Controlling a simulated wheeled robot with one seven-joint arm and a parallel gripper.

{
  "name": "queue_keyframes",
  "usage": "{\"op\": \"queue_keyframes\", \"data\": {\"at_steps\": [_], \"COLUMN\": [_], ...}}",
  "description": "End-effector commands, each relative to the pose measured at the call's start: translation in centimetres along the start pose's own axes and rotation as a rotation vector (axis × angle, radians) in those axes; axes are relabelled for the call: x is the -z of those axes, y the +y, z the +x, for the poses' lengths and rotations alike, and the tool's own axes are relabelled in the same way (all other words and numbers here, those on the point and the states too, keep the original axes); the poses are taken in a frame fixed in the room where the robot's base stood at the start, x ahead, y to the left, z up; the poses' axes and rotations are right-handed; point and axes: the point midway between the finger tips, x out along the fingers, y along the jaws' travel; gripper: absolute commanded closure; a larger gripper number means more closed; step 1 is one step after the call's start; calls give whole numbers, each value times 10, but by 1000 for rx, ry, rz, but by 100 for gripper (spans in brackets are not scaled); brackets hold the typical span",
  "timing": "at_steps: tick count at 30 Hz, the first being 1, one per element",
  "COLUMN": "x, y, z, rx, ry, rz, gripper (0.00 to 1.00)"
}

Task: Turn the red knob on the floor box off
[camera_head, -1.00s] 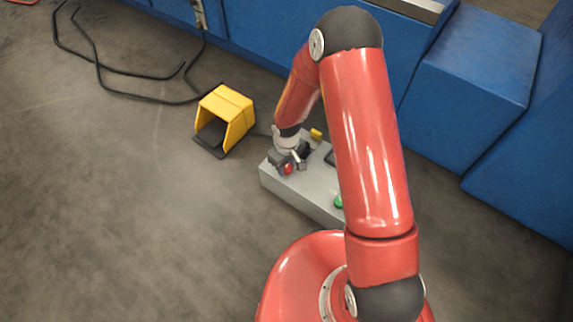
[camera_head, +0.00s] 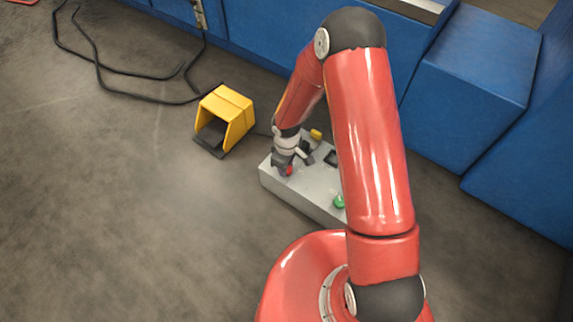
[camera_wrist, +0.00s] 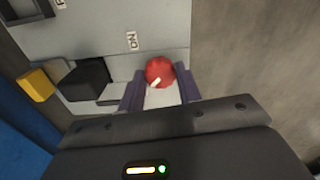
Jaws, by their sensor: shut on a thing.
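The grey floor box (camera_head: 309,193) stands on the floor at the middle of the head view, partly hidden by my arm. The red knob (camera_head: 289,170) is at its left end. In the wrist view the red knob (camera_wrist: 159,72) is round with a small pale mark, on a light panel with an "ON" label (camera_wrist: 131,40) near it. My gripper (camera_head: 286,167) is down at the box. Its two fingers (camera_wrist: 160,92) lie on either side of the knob, shut on it.
A green knob (camera_head: 339,202) and a yellow part (camera_head: 316,134) are also on the box. A yellow pedal housing (camera_head: 226,115) stands to the left, with black cable (camera_head: 140,75) behind it. Blue cabinets (camera_head: 470,90) line the back.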

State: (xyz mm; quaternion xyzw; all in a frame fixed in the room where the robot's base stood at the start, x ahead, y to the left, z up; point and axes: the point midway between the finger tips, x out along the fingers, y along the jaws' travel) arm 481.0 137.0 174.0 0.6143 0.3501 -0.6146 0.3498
Motion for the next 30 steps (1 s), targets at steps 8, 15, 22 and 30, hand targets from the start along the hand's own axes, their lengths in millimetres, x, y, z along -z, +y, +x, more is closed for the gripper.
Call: {"op": "queue_keyframes", "data": {"at_steps": [8, 15, 22, 30], "x": [0, 0, 0, 0], "y": [0, 0, 1, 0], "z": [0, 0, -18, -63], "rx": [-1, -1, -3, -2], "ry": [0, 0, 2, 1], "rz": [-3, -1, 1, 0], "gripper": [49, 45, 45, 45]}}
